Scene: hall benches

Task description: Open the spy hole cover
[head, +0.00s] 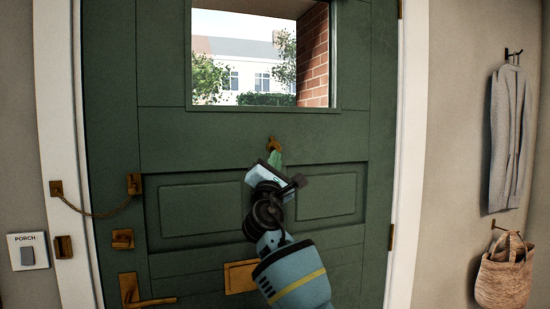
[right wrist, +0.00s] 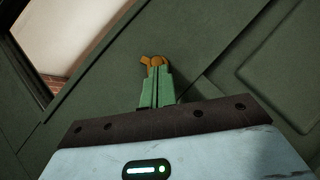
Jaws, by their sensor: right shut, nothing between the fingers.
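The spy hole cover (head: 272,144) is a small brass piece on the green door, just below the window. It also shows in the right wrist view (right wrist: 154,61), as a rounded brass part with a tab toward the left. My right gripper (head: 275,157) is just below the cover in the head view. Its green fingers are shut with nothing between them, and they also show in the right wrist view (right wrist: 155,72). The fingertips overlap the cover's lower edge there; I cannot tell whether they touch. My left gripper is not in view.
The green door (head: 160,130) has a window (head: 245,75), a brass chain (head: 100,214), a lever handle (head: 140,295) and a letter plate (head: 238,277). A porch switch (head: 27,252) is on the left wall. A grey garment (head: 508,135) and a woven bag (head: 504,275) hang at right.

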